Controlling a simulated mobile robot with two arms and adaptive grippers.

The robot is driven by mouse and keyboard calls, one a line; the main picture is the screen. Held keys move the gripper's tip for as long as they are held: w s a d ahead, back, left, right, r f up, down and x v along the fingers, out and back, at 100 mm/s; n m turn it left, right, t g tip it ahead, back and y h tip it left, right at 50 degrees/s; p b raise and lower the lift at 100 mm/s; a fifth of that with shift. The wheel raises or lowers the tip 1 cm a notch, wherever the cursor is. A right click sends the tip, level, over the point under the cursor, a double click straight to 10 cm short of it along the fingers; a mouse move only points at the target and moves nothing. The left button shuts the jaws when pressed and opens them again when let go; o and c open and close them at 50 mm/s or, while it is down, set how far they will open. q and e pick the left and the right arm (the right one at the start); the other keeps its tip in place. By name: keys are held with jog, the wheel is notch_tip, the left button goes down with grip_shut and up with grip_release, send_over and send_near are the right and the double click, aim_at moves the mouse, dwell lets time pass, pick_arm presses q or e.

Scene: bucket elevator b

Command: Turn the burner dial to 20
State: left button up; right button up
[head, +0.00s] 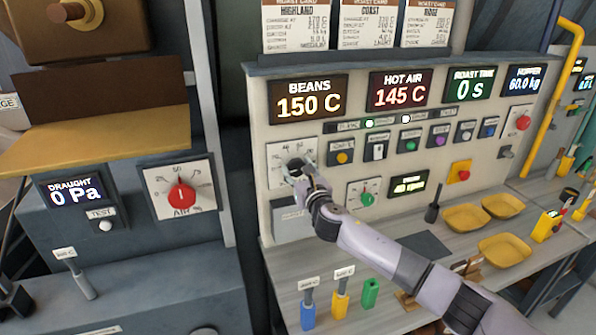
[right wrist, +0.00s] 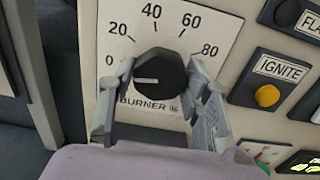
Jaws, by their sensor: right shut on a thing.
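The burner dial (right wrist: 160,72) is a black round knob with a white pointer line, on a white scale plate (right wrist: 170,20) marked 0, 20, 40, 60 and 80. In the right wrist view the pointer line points left, near the 0 mark. My right gripper (head: 301,170) is at this dial on the panel, with one finger on each side of the knob, shut on it. In the head view the gripper covers much of the dial. My left gripper is not in view.
The ignite button (right wrist: 267,95) is close to the right of the dial. A green knob (head: 367,199) sits below right. Displays above read beans 150 C (head: 308,99) and hot air 145 C (head: 400,90). A red air dial (head: 181,194) is on the left cabinet.

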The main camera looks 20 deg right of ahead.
jog(key=c, duration=0.5)
jog(key=shift+m, duration=0.3)
jog(key=shift+c, duration=0.2)
jog(key=m, duration=0.3)
jog(key=shift+f+m+b, duration=0.1)
jog(key=shift+m+b, duration=0.2)
jog(key=shift+m, duration=1.8)
jog(key=o, duration=1.2)
jog(key=shift+c, duration=0.2)
jog(key=shift+s, duration=0.1)
